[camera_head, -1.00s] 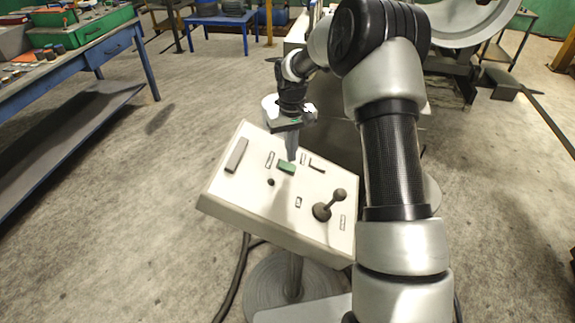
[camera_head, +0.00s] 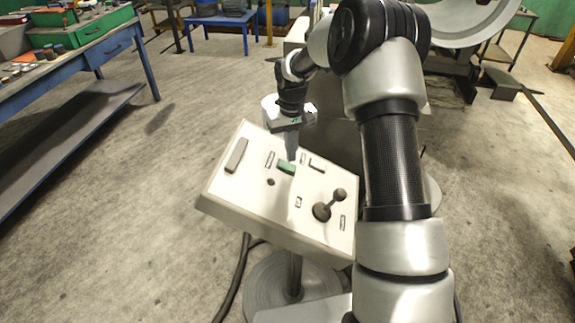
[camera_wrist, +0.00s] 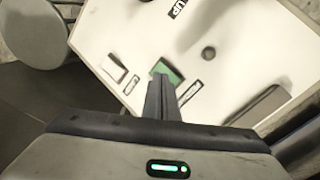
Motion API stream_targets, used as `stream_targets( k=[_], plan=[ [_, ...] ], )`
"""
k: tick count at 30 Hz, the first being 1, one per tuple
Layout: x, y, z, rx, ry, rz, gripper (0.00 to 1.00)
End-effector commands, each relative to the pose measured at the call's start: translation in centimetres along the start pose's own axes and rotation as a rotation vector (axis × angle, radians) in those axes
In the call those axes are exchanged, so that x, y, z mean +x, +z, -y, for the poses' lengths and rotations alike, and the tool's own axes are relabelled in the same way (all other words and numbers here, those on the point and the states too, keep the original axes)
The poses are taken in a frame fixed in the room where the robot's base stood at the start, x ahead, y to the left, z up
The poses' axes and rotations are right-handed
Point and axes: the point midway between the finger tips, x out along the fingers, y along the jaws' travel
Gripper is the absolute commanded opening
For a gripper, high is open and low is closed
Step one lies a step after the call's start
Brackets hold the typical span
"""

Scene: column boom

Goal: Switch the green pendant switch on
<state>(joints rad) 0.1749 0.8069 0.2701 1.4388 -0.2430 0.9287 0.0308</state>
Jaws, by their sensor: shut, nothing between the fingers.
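The green pendant switch (camera_head: 286,168) is a small green rocker on the sloped face of a white control box (camera_head: 225,195). In the wrist view the green switch (camera_wrist: 168,72) shows just past my fingertips, which cover part of it. My gripper (camera_head: 291,157) is shut and empty, pointing down at the upper edge of the switch. In the wrist view the fingers of my gripper (camera_wrist: 160,80) overlap the switch's near edge. I cannot tell whether they touch it.
The box also carries a grey bar (camera_head: 236,155), a small dark knob (camera_head: 271,182), a white rocker (camera_head: 317,164) and a ball-topped lever (camera_head: 322,211). The box stands on a post with a round base. A blue workbench (camera_head: 120,45) is at the left, with open floor between.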

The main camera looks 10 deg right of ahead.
Motion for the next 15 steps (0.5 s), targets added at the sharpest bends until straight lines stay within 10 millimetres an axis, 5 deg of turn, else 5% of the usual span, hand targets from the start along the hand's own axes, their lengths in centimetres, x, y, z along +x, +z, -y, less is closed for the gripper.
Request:
stream_targets(
  k=[15],
  plan=[
    [0.63, 0.01, 0.0, 0.0, 0.0, 0.001, 0.0]
  ],
)
